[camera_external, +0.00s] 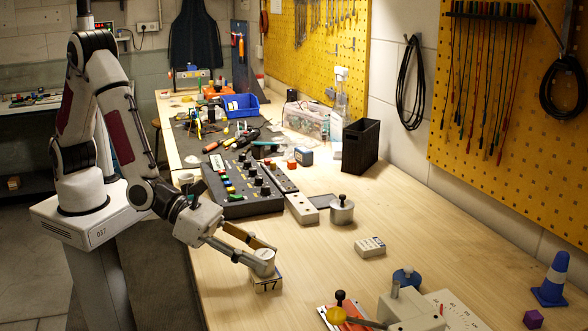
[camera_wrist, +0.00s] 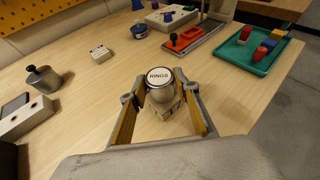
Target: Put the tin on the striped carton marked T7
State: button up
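A small metal tin (camera_external: 262,262) stands upright on top of a small carton (camera_external: 268,284) near the bench's front edge; the carton's face reads T7. In the wrist view the tin's white lid (camera_wrist: 160,76) reads RINGS, and part of the carton (camera_wrist: 168,110) shows beneath it. My gripper (camera_wrist: 159,98) has its yellow-padded fingers on either side of the tin, with a visible gap at each side. It is open. In the external view my gripper (camera_external: 256,252) reaches in from the left at the tin. The carton's stripes are hard to make out.
A second small pale carton (camera_external: 370,247) lies to the right. A knobbed metal weight (camera_external: 342,211), a grey block with holes (camera_external: 301,209) and a button panel (camera_external: 242,188) stand behind. An orange fixture (camera_external: 345,313) is at front right. The bench between is clear.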

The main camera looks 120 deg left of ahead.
jog(key=shift+o, duration=0.9)
jog(key=shift+r, duration=0.15)
jog(key=shift+s+d+r, duration=0.1)
jog(key=shift+s+r, duration=0.1)
jog(key=shift+s, duration=0.1)
jog(key=v, duration=1.1)
jog(key=shift+s, duration=0.2)
